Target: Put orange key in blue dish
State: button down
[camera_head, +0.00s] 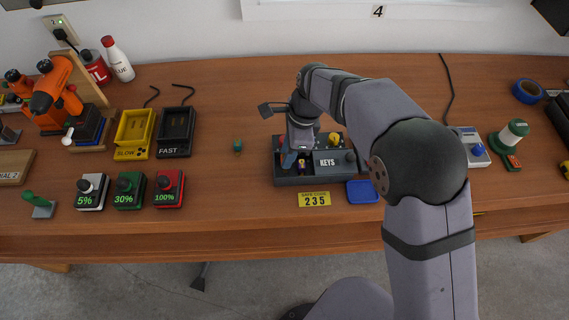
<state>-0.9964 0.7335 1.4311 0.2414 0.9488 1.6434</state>
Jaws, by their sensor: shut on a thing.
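The dark grey box marked KEYS (325,179) sits mid-table. A purple and yellow key (302,165) and a yellow piece (334,139) show in it. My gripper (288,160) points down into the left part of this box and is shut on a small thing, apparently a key. The fingers and the arm hide it, so its colour cannot be told. I cannot make out the orange key for certain. The blue dish (363,191) lies on the table, just right of the box's front corner, and looks empty.
A yellow code card (314,199) lies in front of the box. Yellow SLOW (134,136) and black FAST (175,132) trays stand farther left. A green and white stamp-like object (508,137) stands right. My forearm passes above the dish's right side.

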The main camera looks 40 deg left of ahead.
jog(key=shift+r+p, duration=1.45)
jog(key=shift+r, duration=0.3)
jog(key=shift+w+f, duration=0.1)
jog(key=w+d+b, duration=0.1)
jog(key=w, duration=0.2)
jog(key=w+d+r+m+b, duration=0.1)
jog(key=w, duration=0.2)
jog(key=w+d+r+m+b, duration=0.1)
jog(key=w+d, duration=0.1)
jog(key=w, duration=0.1)
jog(key=w+d+r+m+b, duration=0.2)
jog(key=w+d, duration=0.1)
jog(key=d, duration=0.3)
jog(key=w+d+r+m+b, duration=0.1)
jog(key=w+d+r+b, duration=0.1)
jog(key=d, duration=0.4)
jog(key=s+d+f, duration=0.3)
jog(key=s+d, duration=0.1)
jog(key=s, duration=0.1)
jog(key=shift+n+t+y, duration=0.3)
jog(key=shift+t, duration=0.1)
